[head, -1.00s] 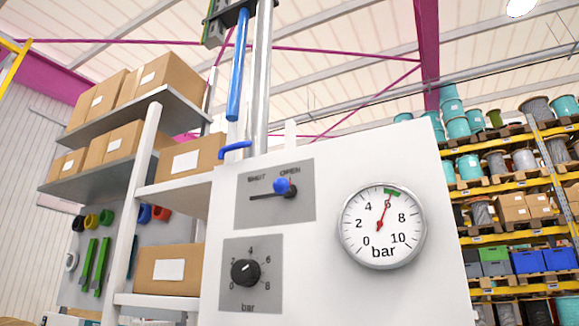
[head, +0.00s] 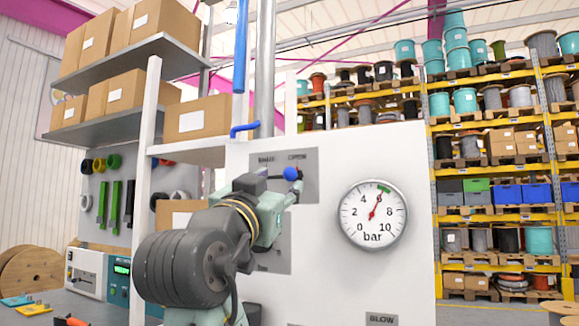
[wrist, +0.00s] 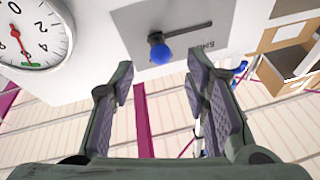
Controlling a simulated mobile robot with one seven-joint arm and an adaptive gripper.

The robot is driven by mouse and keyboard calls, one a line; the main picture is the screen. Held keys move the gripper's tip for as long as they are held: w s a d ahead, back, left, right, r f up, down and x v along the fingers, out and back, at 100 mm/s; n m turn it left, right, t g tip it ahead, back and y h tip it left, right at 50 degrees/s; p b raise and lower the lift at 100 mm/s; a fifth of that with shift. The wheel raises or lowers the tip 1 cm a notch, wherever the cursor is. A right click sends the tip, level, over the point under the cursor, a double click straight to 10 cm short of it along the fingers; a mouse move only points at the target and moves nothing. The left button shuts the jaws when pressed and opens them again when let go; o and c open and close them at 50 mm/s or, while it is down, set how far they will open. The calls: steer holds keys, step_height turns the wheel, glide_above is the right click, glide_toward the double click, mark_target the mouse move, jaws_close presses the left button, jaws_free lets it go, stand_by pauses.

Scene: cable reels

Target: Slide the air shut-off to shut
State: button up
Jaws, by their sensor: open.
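The air shut-off is a blue knob (head: 291,173) on a slot in a grey plate (head: 310,160) marked SHUT at left and OPEN at right. The knob sits at the OPEN end. In the wrist view, upside down, the blue knob (wrist: 161,54) is at the left end of its dark slot (wrist: 190,31). My gripper (wrist: 160,72) is open and empty, with the knob appearing between and just beyond its fingertips. I cannot tell whether they touch. In the head view my gripper (head: 284,188) is close to the knob, and my arm hides the slot's left part.
A round bar gauge (head: 373,214) sits right of the plate, its needle near the green mark. The regulator dial below is hidden behind my arm. A blue pipe (head: 241,45) and shelves with boxes (head: 198,118) stand at left.

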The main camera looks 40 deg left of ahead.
mark_target(288, 177)
steer(key=p+x, duration=0.2)
steer(key=x, duration=0.4)
steer(key=shift+r, duration=0.1)
jaws_close()
stand_by(0.4)
stand_by(0.3)
